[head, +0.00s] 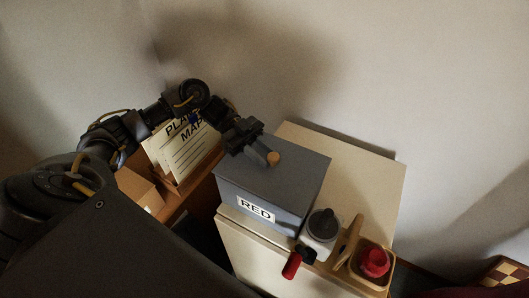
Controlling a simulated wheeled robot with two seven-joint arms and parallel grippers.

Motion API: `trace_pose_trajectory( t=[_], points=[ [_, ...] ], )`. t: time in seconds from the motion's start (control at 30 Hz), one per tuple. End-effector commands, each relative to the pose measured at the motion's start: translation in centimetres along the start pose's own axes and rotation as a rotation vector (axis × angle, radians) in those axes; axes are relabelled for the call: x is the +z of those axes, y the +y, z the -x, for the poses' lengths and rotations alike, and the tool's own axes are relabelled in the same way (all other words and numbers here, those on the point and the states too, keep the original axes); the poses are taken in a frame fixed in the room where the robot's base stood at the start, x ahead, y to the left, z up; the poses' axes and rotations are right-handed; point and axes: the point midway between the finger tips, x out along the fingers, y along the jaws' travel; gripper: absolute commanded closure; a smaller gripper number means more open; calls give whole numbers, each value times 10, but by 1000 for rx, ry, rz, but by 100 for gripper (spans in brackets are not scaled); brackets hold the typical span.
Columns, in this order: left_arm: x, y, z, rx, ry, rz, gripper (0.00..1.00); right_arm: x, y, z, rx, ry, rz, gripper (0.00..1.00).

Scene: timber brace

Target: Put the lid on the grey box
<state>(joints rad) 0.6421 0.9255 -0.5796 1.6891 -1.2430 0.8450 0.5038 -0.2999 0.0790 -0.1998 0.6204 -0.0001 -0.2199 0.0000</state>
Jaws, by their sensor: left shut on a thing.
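The grey box (238,197) stands on a pale cabinet and has a white label reading RED on its front. A flat grey lid (302,172) with a round wooden knob (273,158) lies over the top of the box, roughly lined up with its edges. I cannot tell whether the lid touches the rim all round. My left gripper (262,151) reaches in from the left above the lid and is shut on the knob; its fingers hide part of the knob and lid. My right gripper is not in view.
The pale cabinet (365,174) has free room behind and right of the box. A grey jar-like thing with a dark top (322,223), a red handle (292,265) and a wooden tray (384,279) holding a red thing are in front. Papers (185,152) stand at left.

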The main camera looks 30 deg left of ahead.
Motion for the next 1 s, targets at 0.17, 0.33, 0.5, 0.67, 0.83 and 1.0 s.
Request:
trace_pose_trajectory(
  t=[0.17,0.33,0.5,0.67,0.83,1.0],
  points=[
    [6,0,-1,0,0,-1,97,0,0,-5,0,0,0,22],
    [7,0,-1,0,1,-1,97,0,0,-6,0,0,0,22],
    [7,0,-1,0,0,-1,69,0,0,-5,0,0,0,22],
    [7,0,-1,0,0,-1,48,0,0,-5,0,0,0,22],
    [7,0,-1,0,0,0,47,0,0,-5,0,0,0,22],
    [5,0,-1,0,0,0,47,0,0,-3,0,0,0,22]
  ],
)
